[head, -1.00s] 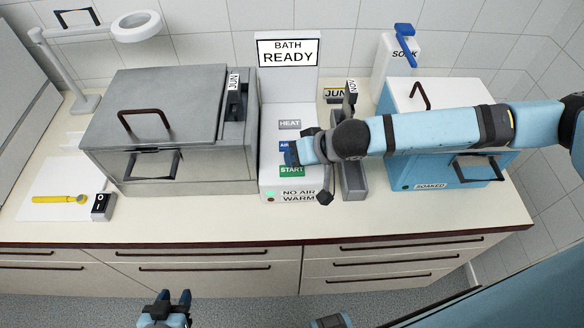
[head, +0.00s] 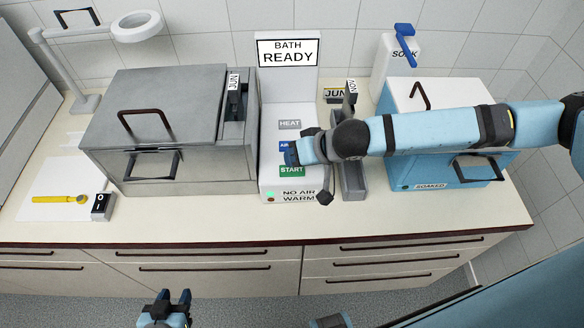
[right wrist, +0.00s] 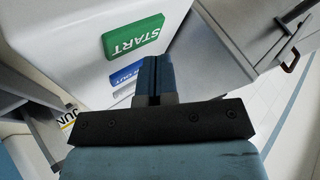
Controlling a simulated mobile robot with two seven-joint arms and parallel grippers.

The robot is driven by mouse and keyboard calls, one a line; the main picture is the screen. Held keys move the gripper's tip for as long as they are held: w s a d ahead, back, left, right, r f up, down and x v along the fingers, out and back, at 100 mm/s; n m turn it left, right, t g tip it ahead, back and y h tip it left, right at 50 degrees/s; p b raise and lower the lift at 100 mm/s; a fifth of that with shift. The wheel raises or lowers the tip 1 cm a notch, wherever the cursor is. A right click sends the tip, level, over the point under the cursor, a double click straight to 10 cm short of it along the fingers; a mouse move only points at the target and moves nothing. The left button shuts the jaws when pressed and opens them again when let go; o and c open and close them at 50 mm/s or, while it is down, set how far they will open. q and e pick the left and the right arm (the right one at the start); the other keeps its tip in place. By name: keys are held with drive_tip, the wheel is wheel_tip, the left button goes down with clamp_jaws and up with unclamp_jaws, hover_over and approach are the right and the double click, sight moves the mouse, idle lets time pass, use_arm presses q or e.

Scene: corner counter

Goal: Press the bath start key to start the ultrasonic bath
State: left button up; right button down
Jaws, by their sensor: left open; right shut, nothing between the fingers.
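The bath's control panel carries a green START key (head: 292,171), a blue key (head: 284,147) partly hidden by my right gripper, and a grey HEAT key (head: 289,124). The sign (head: 289,52) above reads BATH READY. My right gripper (head: 291,155) is shut and empty, its tips over the panel between the blue and green keys. In the right wrist view the START key (right wrist: 133,38) lies just beyond my fingertips (right wrist: 155,62), and the blue key (right wrist: 126,76) is beside them. Contact cannot be told. My left gripper (head: 172,300) is open and empty, low in front of the counter.
The grey metal bath (head: 170,125) with a lid handle stands left of the panel. A blue box (head: 445,150) labelled SOAKED stands at right, behind my right arm. A yellow tool (head: 58,199) and a black switch (head: 101,206) lie at left. The counter's front strip is clear.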

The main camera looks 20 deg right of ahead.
drive_tip(key=shift+f, duration=0.4)
drive_tip(key=shift+f, duration=0.45)
idle(0.7)
drive_tip(key=shift+r, duration=0.15)
drive_tip(key=shift+r+p, duration=0.6)
drive_tip(key=shift+p, duration=0.45)
drive_tip(key=shift+r, duration=0.1)
drive_tip(key=shift+r, duration=0.1)
